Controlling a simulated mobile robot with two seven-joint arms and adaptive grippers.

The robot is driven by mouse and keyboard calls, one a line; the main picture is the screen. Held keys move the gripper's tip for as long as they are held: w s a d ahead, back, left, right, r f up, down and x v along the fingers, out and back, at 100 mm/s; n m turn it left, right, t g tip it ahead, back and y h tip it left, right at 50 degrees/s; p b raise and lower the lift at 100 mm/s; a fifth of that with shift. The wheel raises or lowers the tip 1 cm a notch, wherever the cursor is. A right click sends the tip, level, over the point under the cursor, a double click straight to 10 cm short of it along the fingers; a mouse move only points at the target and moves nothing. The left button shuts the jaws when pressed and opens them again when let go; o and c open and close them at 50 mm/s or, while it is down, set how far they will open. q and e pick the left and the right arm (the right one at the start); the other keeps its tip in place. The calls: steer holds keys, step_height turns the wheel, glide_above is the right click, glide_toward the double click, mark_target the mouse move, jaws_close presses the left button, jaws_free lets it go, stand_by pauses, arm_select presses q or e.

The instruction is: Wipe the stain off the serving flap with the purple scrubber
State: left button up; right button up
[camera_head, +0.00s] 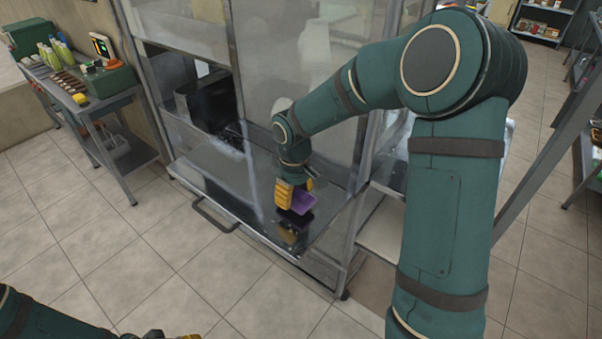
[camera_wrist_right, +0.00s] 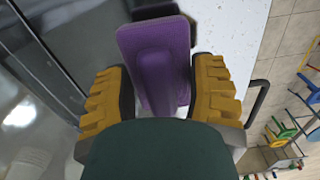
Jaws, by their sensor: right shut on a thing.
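My right gripper (camera_head: 290,195) is shut on the purple scrubber (camera_head: 303,202) and holds it low over the right part of the shiny metal serving flap (camera_head: 225,180). In the right wrist view the scrubber (camera_wrist_right: 155,60) sits between the two yellow fingers. I cannot tell whether it touches the flap. A dark patch with a yellow reflection lies on the flap below the gripper. I cannot pick out the stain for certain. My left gripper (camera_head: 170,336) is only partly in view at the bottom edge, away from the flap.
A dark handle (camera_head: 213,217) sticks out from the flap's front edge. The glass-and-metal cabinet (camera_head: 290,60) rises behind, with a dark box (camera_head: 207,100) inside. A side table (camera_head: 108,105) with bottles and a green device stands at left. The tiled floor in front is clear.

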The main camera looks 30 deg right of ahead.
steer(key=shift+w+a+r+p, duration=0.1)
steer(key=shift+r+p, duration=0.2)
steer(key=shift+r, duration=0.15)
steer(key=shift+w+a+r+p, duration=0.1)
steer(key=shift+r+p, duration=0.15)
steer(key=shift+r, duration=0.15)
steer(key=shift+s+d+r+p, duration=0.15)
steer(key=shift+r+p, duration=1.4)
steer(key=shift+r, duration=0.55)
steer(key=shift+f, duration=0.1)
